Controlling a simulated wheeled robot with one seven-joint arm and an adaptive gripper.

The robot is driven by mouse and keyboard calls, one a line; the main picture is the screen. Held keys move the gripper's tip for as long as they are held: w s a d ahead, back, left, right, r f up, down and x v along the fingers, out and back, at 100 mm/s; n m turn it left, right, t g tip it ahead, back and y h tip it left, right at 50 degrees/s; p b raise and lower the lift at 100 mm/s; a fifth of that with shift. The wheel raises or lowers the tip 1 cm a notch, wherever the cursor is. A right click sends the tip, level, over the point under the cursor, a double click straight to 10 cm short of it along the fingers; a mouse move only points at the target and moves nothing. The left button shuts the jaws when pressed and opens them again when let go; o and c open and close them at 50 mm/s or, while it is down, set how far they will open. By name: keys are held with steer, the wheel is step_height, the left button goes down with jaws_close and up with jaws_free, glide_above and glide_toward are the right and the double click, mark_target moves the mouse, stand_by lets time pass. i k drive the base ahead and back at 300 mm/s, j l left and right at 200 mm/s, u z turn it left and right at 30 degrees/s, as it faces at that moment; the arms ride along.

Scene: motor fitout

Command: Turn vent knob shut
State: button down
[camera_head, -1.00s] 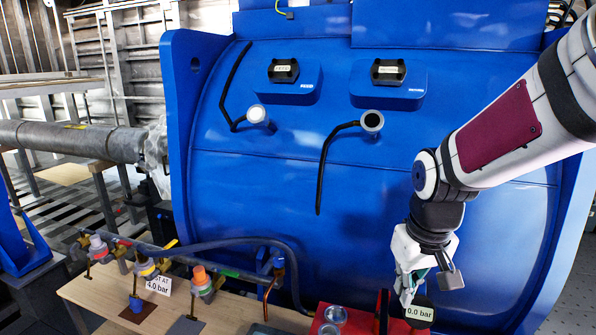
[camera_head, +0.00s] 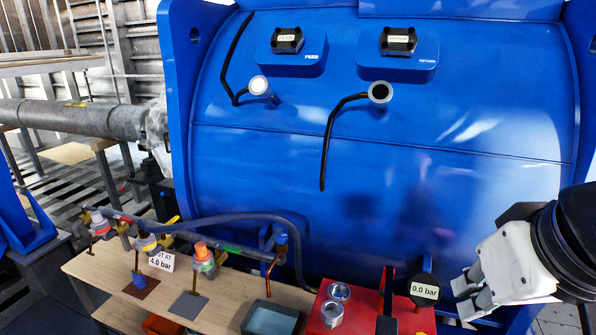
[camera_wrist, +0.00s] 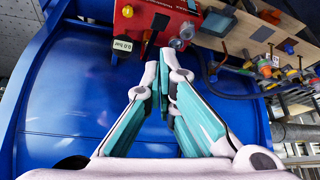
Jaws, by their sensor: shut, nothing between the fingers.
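A red box (camera_head: 335,318) stands on the bench, with a round gauge reading 0.0 bar (camera_head: 425,290) and a black upright part (camera_head: 386,300). I cannot tell which part is the vent knob. The box (camera_wrist: 165,16) and gauge (camera_wrist: 122,45) also show beyond the fingertips in the wrist view. My gripper (camera_head: 465,294) is just right of the gauge in the head view, apart from it as far as I can see. In the wrist view my gripper (camera_wrist: 158,60) is shut and empty, its fingers pointing toward the box.
A large blue housing (camera_head: 300,190) with two black-capped ports fills the back. A hose manifold with coloured valves (camera_head: 205,258) runs along the wooden bench (camera_head: 110,283) at left. A sign there reads 4.0 bar (camera_head: 160,262). A grey-blue tray (camera_head: 270,320) sits left of the box.

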mark_target(281, 237)
steer(key=i+j+u, duration=0.2)
steer(key=j, duration=0.2)
steer(key=i+j+u, duration=0.15)
steer(key=j, duration=0.25)
steer(key=i+j+u, duration=0.2)
steer(key=i+j, duration=0.1)
steer(key=j, duration=0.05)
